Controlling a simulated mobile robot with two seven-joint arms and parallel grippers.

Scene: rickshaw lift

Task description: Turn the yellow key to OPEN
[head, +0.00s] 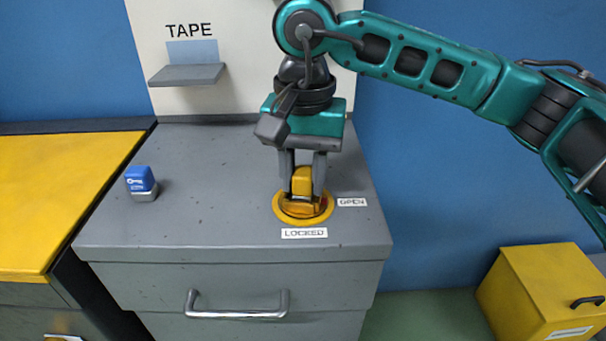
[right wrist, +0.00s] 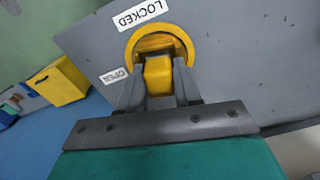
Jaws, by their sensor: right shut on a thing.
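The yellow key (head: 302,182) stands in a round yellow lock ring (head: 286,212) on the grey cabinet top. A LOCKED label (head: 304,233) lies in front of the ring and an OPEN label (head: 352,202) lies to its right. My right gripper (head: 303,188) points down from above and is shut on the key. In the right wrist view, the key (right wrist: 158,76) sits between the two fingers, with the LOCKED label (right wrist: 140,13) beyond the ring and the OPEN label (right wrist: 114,76) to the left. The fingers partly hide the key. My left gripper is not in view.
A blue stamp (head: 141,182) stands at the left of the cabinet top (head: 220,215). A small shelf (head: 186,74) under a TAPE sign is on the back panel. A drawer handle (head: 238,311) is on the front. A yellow box (head: 545,290) stands at lower right.

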